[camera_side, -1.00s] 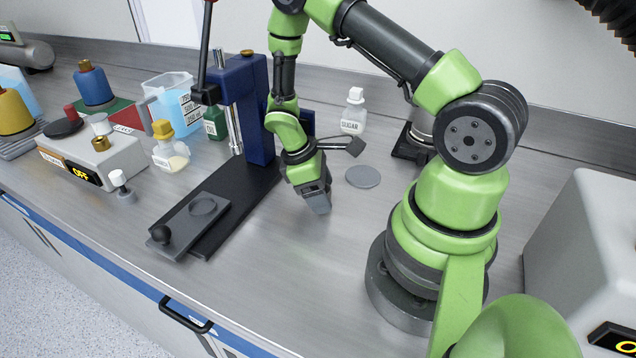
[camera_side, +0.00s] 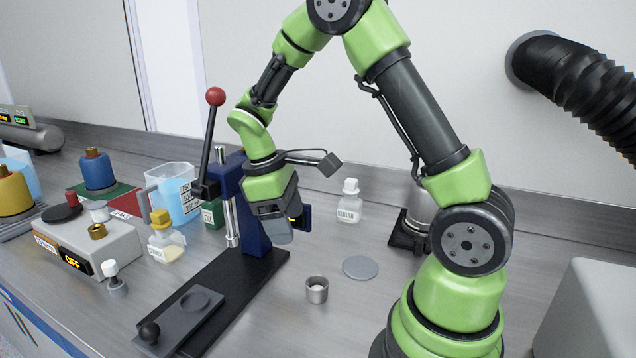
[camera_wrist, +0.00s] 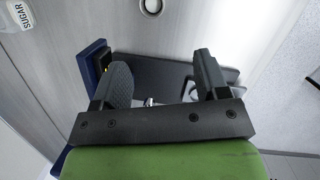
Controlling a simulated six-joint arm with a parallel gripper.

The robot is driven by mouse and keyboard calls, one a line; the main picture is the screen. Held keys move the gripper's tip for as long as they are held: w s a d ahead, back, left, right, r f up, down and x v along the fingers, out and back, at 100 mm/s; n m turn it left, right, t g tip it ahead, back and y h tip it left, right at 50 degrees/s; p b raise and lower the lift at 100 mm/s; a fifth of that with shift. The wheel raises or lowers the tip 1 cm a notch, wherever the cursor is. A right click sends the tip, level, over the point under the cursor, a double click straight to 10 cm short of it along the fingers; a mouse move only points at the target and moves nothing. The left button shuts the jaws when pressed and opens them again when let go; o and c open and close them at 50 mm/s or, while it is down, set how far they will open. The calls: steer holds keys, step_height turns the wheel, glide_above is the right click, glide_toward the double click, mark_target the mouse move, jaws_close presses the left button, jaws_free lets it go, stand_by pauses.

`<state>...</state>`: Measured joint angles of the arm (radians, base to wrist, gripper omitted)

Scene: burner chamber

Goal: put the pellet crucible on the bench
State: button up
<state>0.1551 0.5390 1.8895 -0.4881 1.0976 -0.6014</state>
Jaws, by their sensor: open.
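The pellet crucible (camera_side: 317,290) is a small grey metal cup. It stands upright on the bare bench (camera_side: 270,330), to the right of the press base and in front of a flat grey disc. Its round rim also shows at the top edge of the wrist view (camera_wrist: 151,6), partly cut off. My gripper (camera_side: 281,232) is raised above the bench, up and to the left of the crucible in the side view, in front of the press column. In the wrist view my gripper (camera_wrist: 162,72) has its two fingers wide apart with nothing held between them. Nothing touches the crucible.
A blue press (camera_side: 250,215) with a red-knobbed lever and black base stands close behind my gripper. Bottles, a beaker (camera_side: 176,190) and a small device (camera_side: 90,245) crowd the left.

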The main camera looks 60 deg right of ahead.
steer(key=s+a+r+m+t+y, duration=0.1)
steer(key=s+a+r+m+t, duration=0.2)
steer(key=s+a+r+t, duration=0.1)
steer(key=s+a+r+m+t+y, duration=0.2)
steer(key=s+a+r+m+t, duration=0.2)
steer(key=s+r, duration=0.3)
steer(key=shift+s+a+r+t, duration=0.4)
steer(key=shift+a+r+t, duration=0.45)
steer(key=shift+r, duration=1.15)
steer(key=shift+d, duration=0.15)
